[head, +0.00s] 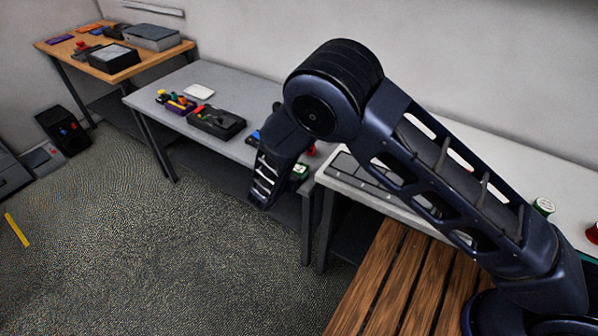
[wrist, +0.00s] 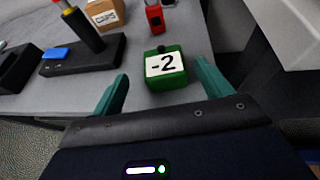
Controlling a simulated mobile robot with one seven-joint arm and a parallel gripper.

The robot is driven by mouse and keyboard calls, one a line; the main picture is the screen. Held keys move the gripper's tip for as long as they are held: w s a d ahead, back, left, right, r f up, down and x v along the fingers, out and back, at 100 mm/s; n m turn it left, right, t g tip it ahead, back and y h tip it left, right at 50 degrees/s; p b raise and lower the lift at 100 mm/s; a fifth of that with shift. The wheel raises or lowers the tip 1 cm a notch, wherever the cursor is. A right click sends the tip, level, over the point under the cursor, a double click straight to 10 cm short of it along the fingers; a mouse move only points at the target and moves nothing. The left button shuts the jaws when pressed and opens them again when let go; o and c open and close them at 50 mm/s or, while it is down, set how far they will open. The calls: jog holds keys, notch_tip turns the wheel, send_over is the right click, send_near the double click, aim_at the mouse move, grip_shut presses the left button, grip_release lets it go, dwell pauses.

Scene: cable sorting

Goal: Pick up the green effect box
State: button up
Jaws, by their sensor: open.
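The green effect box (wrist: 165,80) sits on the grey table (wrist: 205,50), with a white label reading "-2" and a dark knob on top. In the head view the green box (head: 301,170) shows partly beside my arm, near the table's right end. My gripper (wrist: 161,69) is open and empty in the wrist view, with one teal finger to each side of the box in the picture. I cannot tell whether the fingers are level with the box or touching it. In the head view my arm hides the gripper fingers.
A red box (wrist: 154,17) stands just behind the green one. A black device (wrist: 85,55) with a blue item (wrist: 57,53) lies to the left, and a cardboard-coloured box (wrist: 104,14) stands behind it. A white table (head: 335,183) adjoins on the right.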

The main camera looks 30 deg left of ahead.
aim_at(298, 169)
jog(key=shift+d+x, duration=0.15)
jog(key=shift+x, duration=1.3)
jog(key=shift+d+x, duration=0.1)
jog(key=shift+x, duration=1.3)
jog(key=c, duration=1.1)
jog(key=shift+c, duration=0.2)
